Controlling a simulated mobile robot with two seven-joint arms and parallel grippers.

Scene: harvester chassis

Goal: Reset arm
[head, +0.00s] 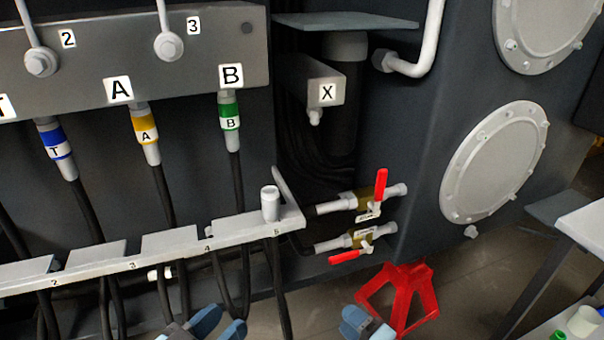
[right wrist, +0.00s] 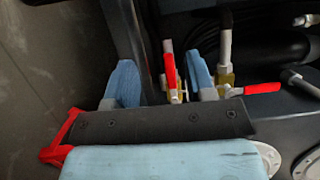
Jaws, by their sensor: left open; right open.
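My left gripper (head: 219,325) shows at the bottom edge of the head view, below the hose rack, with blue fingertips apart and nothing between them. My right gripper (head: 362,322) shows only in part at the bottom edge, left of the red stand. In the right wrist view its two blue fingers (right wrist: 162,82) are spread apart.
Two valves with red handles, one upright (head: 381,187) and one near level (head: 346,257), sit on the chassis. A red stand (head: 428,294) is on the floor. The white hose rack (head: 90,254) runs along the left. A pale table (head: 588,222) stands at far right.

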